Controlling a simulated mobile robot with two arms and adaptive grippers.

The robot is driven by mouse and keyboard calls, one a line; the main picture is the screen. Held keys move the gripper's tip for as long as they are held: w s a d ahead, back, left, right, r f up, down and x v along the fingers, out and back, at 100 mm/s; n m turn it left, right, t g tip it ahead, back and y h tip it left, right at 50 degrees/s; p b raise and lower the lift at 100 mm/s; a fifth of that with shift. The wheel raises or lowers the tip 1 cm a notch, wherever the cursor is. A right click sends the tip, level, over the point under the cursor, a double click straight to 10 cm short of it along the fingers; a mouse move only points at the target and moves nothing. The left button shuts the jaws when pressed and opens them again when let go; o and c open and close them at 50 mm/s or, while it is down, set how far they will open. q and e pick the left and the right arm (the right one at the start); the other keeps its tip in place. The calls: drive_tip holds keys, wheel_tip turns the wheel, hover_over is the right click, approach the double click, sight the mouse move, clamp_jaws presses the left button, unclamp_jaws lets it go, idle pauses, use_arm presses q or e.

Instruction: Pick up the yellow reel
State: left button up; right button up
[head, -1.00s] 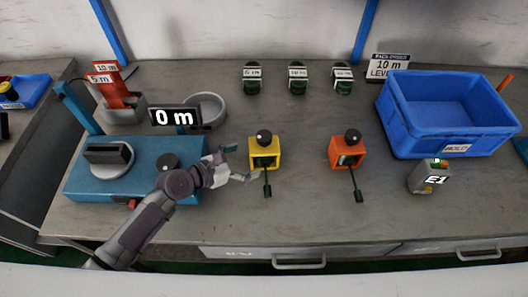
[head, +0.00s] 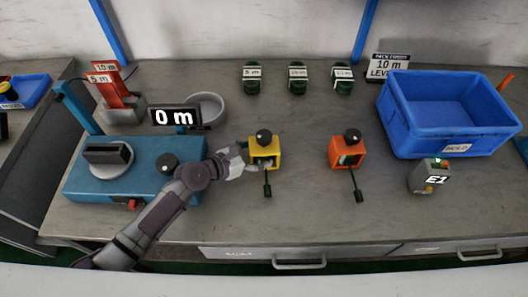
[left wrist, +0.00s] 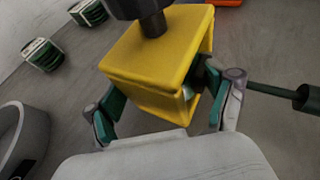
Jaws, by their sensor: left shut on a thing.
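The yellow reel (head: 264,153) is a yellow box-like frame with a black knob on top and a dark cable with a plug end (head: 267,188) hanging toward the front. It stands on the workbench in the middle of the head view. My left gripper (head: 252,158) has its fingers on the reel's left and front part. In the left wrist view the yellow reel (left wrist: 155,60) sits between the two green-padded fingers of the gripper (left wrist: 160,110), which is shut on it. My right gripper is not in view.
An orange reel (head: 346,152) stands to the right. A blue crate (head: 448,142) and a grey E1 box (head: 428,177) are further right. A blue machine (head: 140,186) with a 0 m display (head: 175,117) is at left. Several green coils (head: 298,79) stand behind.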

sight(257, 145)
use_arm(q)
drive_tip(key=shift+r, duration=0.1)
drive_tip(key=shift+r, duration=0.55)
wheel_tip(257, 145, up, 3)
drive_tip(key=shift+p, duration=0.8)
drive_tip(key=s+d+r+p, duration=0.2)
drive_tip(key=s+d+r, duration=0.3)
drive_tip(key=d, duration=0.5)
drive_tip(key=shift+s+r, duration=0.3)
drive_tip(key=shift+r, duration=0.6)
drive_tip(key=shift+d, duration=0.1)
drive_tip(key=o, duration=0.7)
drive_tip(key=shift+c, duration=0.2)
drive_tip(key=c, duration=0.4)
